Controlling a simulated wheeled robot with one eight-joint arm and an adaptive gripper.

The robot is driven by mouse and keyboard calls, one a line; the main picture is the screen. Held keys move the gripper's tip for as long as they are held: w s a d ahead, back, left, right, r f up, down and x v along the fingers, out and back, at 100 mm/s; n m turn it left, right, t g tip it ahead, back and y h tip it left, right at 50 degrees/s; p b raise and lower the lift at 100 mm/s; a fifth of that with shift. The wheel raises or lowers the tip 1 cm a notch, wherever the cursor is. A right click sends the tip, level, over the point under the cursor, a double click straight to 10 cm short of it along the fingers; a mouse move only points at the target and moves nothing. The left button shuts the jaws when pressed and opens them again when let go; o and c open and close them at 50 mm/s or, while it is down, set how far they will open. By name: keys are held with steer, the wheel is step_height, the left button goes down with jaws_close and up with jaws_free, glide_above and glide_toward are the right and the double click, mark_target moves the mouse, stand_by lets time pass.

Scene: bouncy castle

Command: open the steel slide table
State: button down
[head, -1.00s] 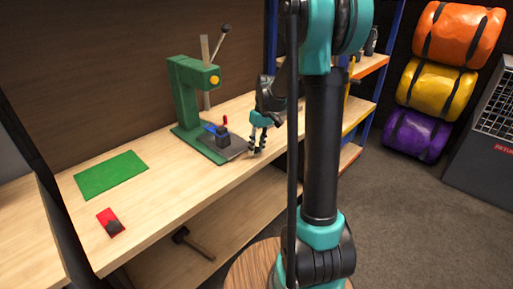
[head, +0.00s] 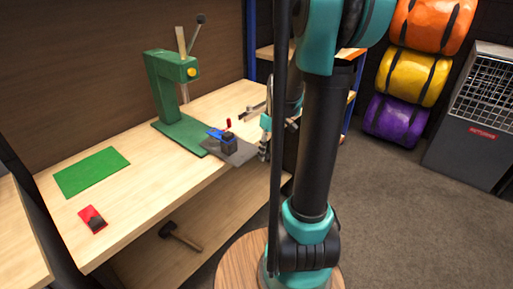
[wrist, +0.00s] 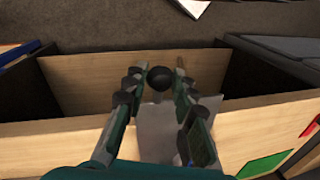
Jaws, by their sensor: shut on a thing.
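The steel slide table (head: 241,156) is a flat grey plate at the foot of the green press (head: 170,85). It sticks out from the press base toward the bench's front edge. A dark block with a blue clamp (head: 222,137) sits on it. My gripper (head: 264,150) is at the plate's outer end, partly hidden by my arm. In the wrist view, the fingers of my gripper (wrist: 159,90) are on either side of a round black knob (wrist: 160,78) at the end of the steel plate (wrist: 165,120). My gripper is shut on this knob.
The wooden bench (head: 120,215) holds a green mat (head: 92,171) and a red piece (head: 93,218) at left. A hammer (head: 180,236) lies on the lower shelf. Rolled bundles (head: 412,75) and a grey heater-like box (head: 480,120) stand at right. The carpet between is clear.

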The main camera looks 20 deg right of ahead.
steer(key=shift+s+d, duration=0.55)
steer(key=shift+s, duration=0.2)
steer(key=c, duration=1.2)
jaws_free()
steer(key=r, duration=0.4)
steer(key=d+r, duration=0.1)
steer(key=r, duration=0.3)
steer(key=w+d+r, duration=0.1)
steer(key=r, duration=0.2)
steer(key=shift+r, duration=0.4)
steer(key=shift+f, duration=0.1)
